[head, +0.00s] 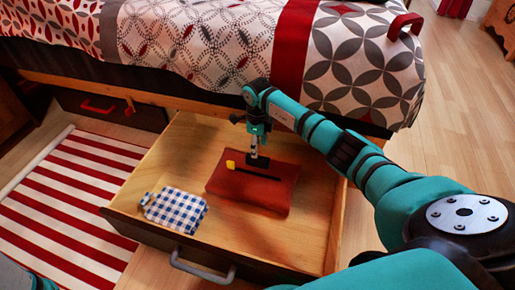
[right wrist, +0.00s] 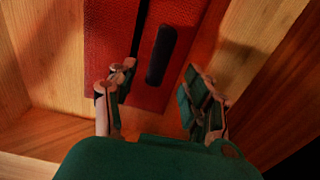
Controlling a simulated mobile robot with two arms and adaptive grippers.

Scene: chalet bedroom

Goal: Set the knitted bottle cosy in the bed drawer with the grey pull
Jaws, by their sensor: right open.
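The bed drawer with the grey pull (head: 203,268) is pulled open. The red cosy (head: 262,192), with a knitted-looking texture, lies flat on its wooden floor, toward the back right. It has a dark strip and a small yellow piece on top. My right gripper (head: 258,162) is just above it, pointing down. In the right wrist view, my right gripper (right wrist: 158,100) is open, its fingers apart on either side of the dark strip over the red cosy (right wrist: 112,50). Whether the fingertips touch the cloth I cannot tell. My left gripper is not in view.
A blue-and-white checked item (head: 175,210) lies in the drawer's left part. A shut drawer with a red pull (head: 98,107) is at the left under the bed. A striped rug (head: 60,205) lies left of the open drawer. The patterned bed (head: 215,45) overhangs behind.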

